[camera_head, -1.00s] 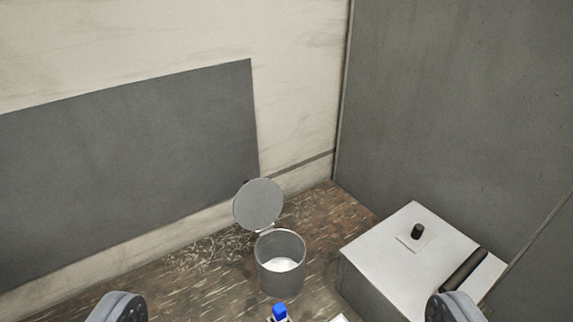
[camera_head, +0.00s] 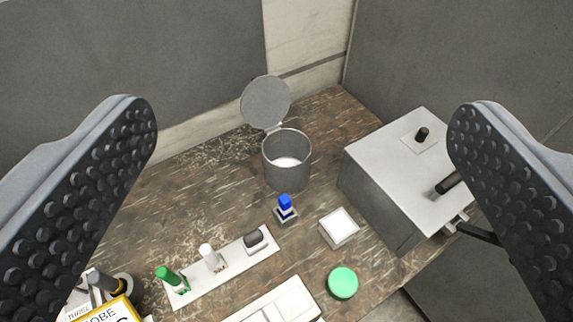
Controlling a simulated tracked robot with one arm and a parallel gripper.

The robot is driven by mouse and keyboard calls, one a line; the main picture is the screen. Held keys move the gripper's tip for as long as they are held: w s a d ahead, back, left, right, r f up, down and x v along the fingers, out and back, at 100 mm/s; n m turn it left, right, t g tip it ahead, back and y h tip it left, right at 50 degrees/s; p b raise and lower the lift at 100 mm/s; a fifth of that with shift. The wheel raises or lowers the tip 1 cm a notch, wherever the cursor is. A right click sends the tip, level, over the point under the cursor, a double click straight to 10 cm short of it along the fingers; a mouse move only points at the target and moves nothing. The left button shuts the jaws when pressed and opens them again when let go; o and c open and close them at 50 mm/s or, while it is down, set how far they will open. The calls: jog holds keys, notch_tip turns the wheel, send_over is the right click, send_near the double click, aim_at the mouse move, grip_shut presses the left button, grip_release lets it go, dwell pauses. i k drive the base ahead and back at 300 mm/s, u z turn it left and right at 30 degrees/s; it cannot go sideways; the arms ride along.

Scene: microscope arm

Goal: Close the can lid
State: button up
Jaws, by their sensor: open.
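The can (camera_head: 287,172) is a grey metal cylinder standing on the wooden table, with white contents showing inside. Its round grey lid (camera_head: 266,101) is hinged at the back rim and stands raised, tilted back toward the wall. My gripper (camera_head: 305,125) is open and empty, with its two dark studded fingers wide apart at the left and right of the picture. The can and lid show between the fingers, farther off, and neither finger touches them.
A grey metal box (camera_head: 400,180) with black knobs stands right of the can. In front are a blue-capped item (camera_head: 285,207), a small white-topped box (camera_head: 339,227), a green disc (camera_head: 342,282) and a white strip with switches (camera_head: 222,268). The table (camera_head: 190,200) left of the can is clear.

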aim_at(264, 102)
jog(key=u, duration=2.05)
jog(key=k, duration=0.75)
jog(key=z, duration=1.55)
jog(key=i, duration=1)
jog(key=u, duration=0.05)
